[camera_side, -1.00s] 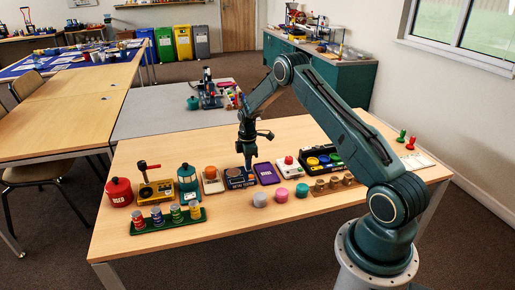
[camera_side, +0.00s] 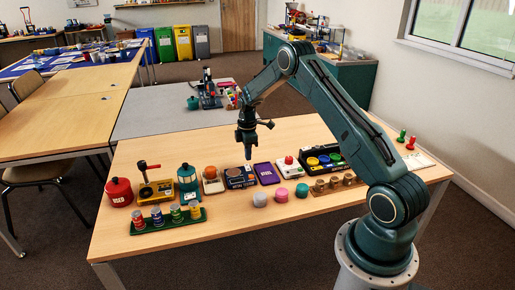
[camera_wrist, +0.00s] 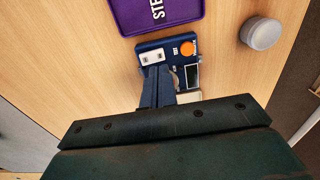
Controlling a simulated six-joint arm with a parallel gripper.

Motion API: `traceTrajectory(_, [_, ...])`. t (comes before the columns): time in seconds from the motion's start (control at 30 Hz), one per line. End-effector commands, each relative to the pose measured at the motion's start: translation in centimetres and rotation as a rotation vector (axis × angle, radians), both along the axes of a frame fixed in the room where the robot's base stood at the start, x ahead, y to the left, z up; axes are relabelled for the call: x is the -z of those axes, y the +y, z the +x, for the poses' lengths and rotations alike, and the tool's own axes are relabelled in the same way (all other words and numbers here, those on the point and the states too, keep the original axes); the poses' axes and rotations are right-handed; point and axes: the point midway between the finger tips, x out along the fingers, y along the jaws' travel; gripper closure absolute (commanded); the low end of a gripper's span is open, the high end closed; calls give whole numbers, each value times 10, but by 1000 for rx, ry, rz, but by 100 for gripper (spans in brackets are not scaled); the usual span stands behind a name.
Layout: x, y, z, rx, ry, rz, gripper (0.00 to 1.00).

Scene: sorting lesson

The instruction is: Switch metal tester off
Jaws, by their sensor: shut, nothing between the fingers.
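The metal tester (camera_side: 240,181) is a dark blue box near the middle of the table in the side view. In the wrist view the tester (camera_wrist: 168,45) shows a pale switch plate (camera_wrist: 152,57), an orange round button (camera_wrist: 187,48) and a small dark display (camera_wrist: 192,75). Which way the switch is set I cannot tell. My gripper (camera_side: 248,157) is shut and empty, pointing down just above the tester. In the wrist view its fingertips (camera_wrist: 158,70) appear just below the switch plate and hide part of the tester.
A purple tray (camera_side: 266,174) marked with letters lies right of the tester. A pale tray with an orange-brown knob (camera_side: 211,172) stands to its left. Grey (camera_side: 260,199), pink and green discs lie in front. A black sorter (camera_side: 322,160) stands further right.

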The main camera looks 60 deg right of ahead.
Motion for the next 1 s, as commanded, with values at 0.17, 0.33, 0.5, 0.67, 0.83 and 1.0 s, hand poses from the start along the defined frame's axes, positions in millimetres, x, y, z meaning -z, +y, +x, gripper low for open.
traceTrajectory(0.17, [-11, 0, 0, 0, -1, -1, 100])
traceTrajectory(0.33, [-19, 0, 0, 0, 0, 0, 100])
traceTrajectory(0.5, [-23, 0, 0, 0, 1, 1, 100])
traceTrajectory(0.67, [-23, 0, 0, 0, 0, 0, 100])
traceTrajectory(0.83, [-25, 1, 0, 1, -1, -1, 100])
traceTrajectory(1.0, [-38, 7, 1, 13, -11, -6, 100])
